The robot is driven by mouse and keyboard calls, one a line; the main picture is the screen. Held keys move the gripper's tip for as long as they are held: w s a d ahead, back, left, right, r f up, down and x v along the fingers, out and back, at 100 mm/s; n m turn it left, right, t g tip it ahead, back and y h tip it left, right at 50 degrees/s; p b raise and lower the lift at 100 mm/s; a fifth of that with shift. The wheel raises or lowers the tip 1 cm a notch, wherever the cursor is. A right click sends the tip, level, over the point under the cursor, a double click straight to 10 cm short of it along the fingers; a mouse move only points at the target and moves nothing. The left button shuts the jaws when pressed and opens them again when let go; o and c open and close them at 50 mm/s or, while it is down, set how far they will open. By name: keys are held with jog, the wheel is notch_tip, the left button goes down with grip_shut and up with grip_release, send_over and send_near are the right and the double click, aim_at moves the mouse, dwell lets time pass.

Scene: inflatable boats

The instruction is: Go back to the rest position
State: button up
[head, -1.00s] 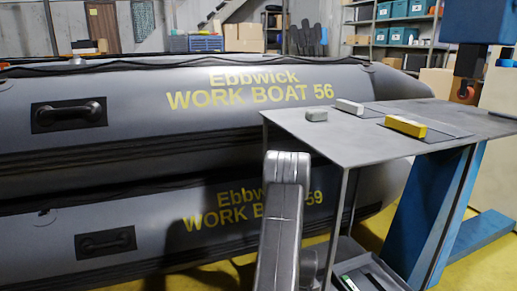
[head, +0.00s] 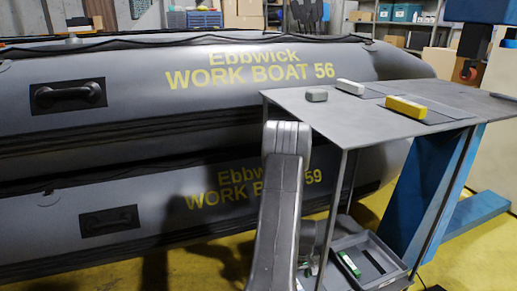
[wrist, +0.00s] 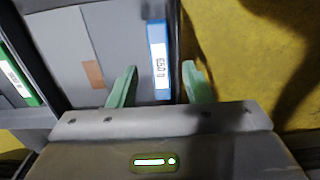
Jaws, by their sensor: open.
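My gripper (wrist: 160,68) shows in the wrist view with its two pale green fingers spread apart. No object is clamped between them. A blue block with a white printed label (wrist: 159,60) lies beyond the fingertips, in line with the gap, near a dark edge. In the head view my grey arm link stands in front of the table, and the gripper itself is not visible there.
A grey table (head: 390,128) holds a grey block (head: 316,96), a white block (head: 350,87) and a yellow block (head: 406,107). Below is a grey tray (head: 390,285) with a green block (head: 349,264). Stacked inflatable boats (head: 200,95) stand behind. Yellow floor shows at right.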

notch_tip(320, 180, down, 5)
jog(key=shift+f+b, duration=0.1)
jog(key=shift+b, duration=1.1)
notch_tip(320, 180, up, 12)
jog(key=p, duration=0.6)
jog(key=a+r+m+p, duration=0.1)
jog(key=a+r+p, duration=0.5)
jog(key=r+p, duration=0.4)
jog(key=a+r+m+p, duration=0.2)
jog(key=a+r+p, duration=0.4)
jog(key=p, duration=1.3)
notch_tip(320, 180, up, 4)
jog(key=shift+s+r, duration=0.1)
jog(key=shift+s, duration=0.15)
